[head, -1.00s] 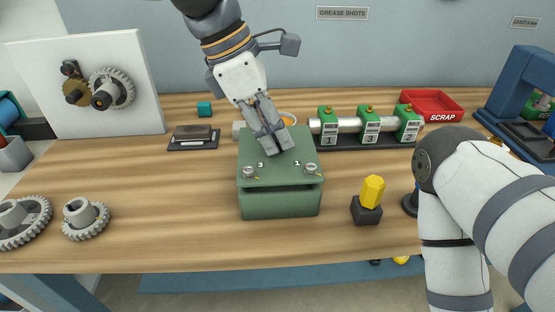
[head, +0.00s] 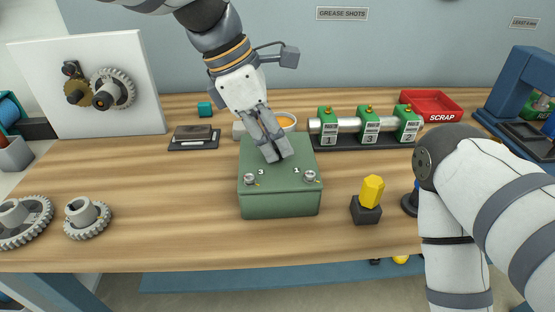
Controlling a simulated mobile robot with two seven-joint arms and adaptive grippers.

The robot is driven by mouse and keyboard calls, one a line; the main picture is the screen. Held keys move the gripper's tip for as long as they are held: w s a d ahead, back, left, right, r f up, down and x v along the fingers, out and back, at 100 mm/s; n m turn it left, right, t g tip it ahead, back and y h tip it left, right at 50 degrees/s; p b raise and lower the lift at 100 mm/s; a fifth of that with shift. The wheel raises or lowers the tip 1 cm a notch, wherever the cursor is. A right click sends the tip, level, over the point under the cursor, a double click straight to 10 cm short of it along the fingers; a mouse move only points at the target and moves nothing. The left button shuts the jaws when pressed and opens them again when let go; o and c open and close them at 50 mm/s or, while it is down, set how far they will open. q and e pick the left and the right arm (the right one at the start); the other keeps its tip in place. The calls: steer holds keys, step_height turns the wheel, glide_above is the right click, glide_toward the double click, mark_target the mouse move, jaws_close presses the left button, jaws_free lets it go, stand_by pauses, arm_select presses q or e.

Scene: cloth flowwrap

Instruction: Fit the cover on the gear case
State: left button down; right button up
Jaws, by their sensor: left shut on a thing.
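The green gear case (head: 280,205) stands on the wooden bench, near the middle. The green cover (head: 276,178), marked 3 and 1, lies flat on top of it, with no clear gap at the front edge. Two silver bolts or knobs show at its front corners, one at the left (head: 249,179) and one at the right (head: 310,177). My left gripper (head: 275,152) reaches down over the back of the cover and is shut on it; what its fingertips grasp is partly hidden. My right gripper is not in view; only my right arm shows at the right.
A yellow hex piece in a black holder (head: 370,195) stands to the right. Loose gears (head: 86,217) lie left; bench between is clear.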

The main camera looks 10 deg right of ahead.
arm_select(q)
steer(key=shift+f, duration=0.15)
stand_by(0.7)
steer(key=c, duration=1.4)
jaws_free()
steer(key=shift+c, duration=0.2)
